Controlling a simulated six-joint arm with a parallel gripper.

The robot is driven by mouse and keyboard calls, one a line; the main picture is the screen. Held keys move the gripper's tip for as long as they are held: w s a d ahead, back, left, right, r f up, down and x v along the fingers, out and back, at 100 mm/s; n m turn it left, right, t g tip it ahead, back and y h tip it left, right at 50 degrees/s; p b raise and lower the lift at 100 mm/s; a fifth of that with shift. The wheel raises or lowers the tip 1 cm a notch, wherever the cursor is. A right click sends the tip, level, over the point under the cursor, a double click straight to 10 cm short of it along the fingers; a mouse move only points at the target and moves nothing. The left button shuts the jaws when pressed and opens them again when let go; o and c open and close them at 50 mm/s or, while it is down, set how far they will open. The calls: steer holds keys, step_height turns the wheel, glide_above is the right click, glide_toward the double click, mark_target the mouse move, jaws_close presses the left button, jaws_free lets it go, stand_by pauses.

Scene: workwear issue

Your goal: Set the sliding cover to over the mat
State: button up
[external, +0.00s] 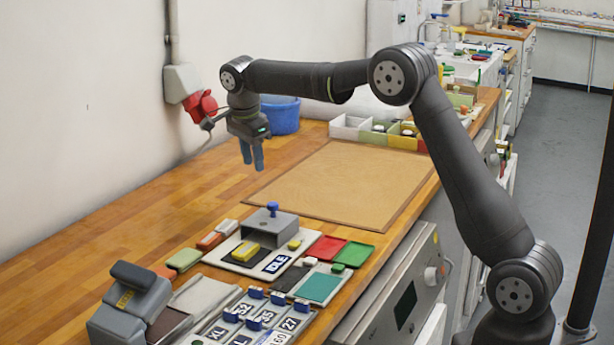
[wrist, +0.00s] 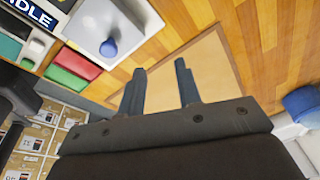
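The sliding cover appears to be the grey box (external: 283,228) with a blue knob (external: 272,208) on top. I cannot tell for certain which dark or flat patch is the mat. The cover (wrist: 88,22) and knob (wrist: 108,48) also show at the wrist view's upper left. My gripper (external: 252,167) is open and empty, high above the bench and behind the cover; its fingers (wrist: 160,75) are apart.
A bare tan board (external: 340,185) lies behind the cover. Red (external: 326,248) and green (external: 354,253) trays lie right of it. Numbered tags with blue tops (external: 255,318) and a grey device (external: 130,305) stand in front. A blue tub (external: 281,117) stands near the wall.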

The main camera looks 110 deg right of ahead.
jaws_close()
step_height(320, 180, up, 3)
steer(key=n+h, duration=0.1)
steer(key=n, duration=0.5)
glide_above(276, 214)
steer(key=d, duration=0.1)
steer(key=shift+g+h, duration=0.3)
steer(key=shift+g, duration=0.1)
steer(key=f, duration=1)
steer(key=shift+s, duration=0.4)
steer(key=shift+w+a, duration=0.35)
steer(key=shift+a, duration=0.05)
steer(key=shift+w+a, duration=0.1)
steer(key=w+a, duration=0.7)
steer(key=shift+w+a, duration=0.4)
